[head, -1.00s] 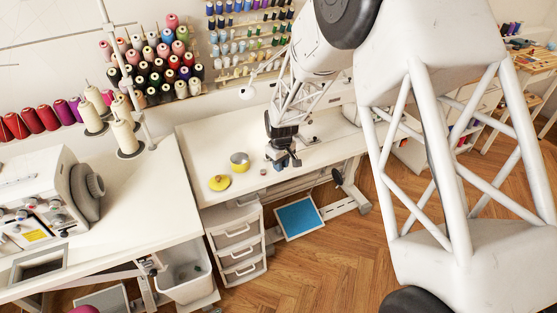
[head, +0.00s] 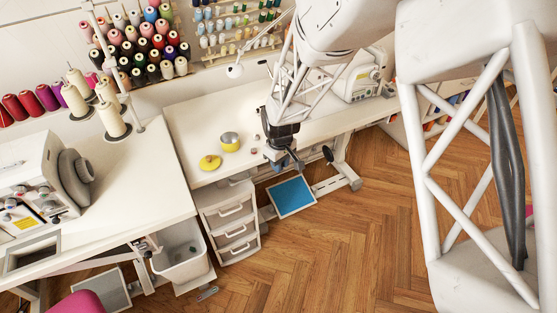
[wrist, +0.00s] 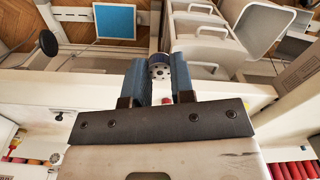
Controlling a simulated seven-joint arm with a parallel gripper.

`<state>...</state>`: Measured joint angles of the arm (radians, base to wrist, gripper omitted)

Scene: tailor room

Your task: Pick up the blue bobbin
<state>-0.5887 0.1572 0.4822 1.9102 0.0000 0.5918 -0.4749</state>
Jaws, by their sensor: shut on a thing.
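My gripper (head: 288,166) is beyond the front edge of the white sewing table in the head view. In the wrist view my gripper (wrist: 158,82) has its two blue fingers on either side of the blue bobbin (wrist: 159,72). The bobbin is a small round piece with a pale, holed face and a dark blue rim. The fingers are shut on it, and it sits at their tips. In the head view the bobbin is too small and too covered by the fingers to make out.
The white table (head: 195,125) holds a yellow disc (head: 210,162), a yellow pot (head: 230,142) and a small object (head: 257,138). A sewing machine (head: 365,75) stands to the right. White drawers (head: 231,225) and a blue panel (head: 292,195) are below. The floor in front is clear.

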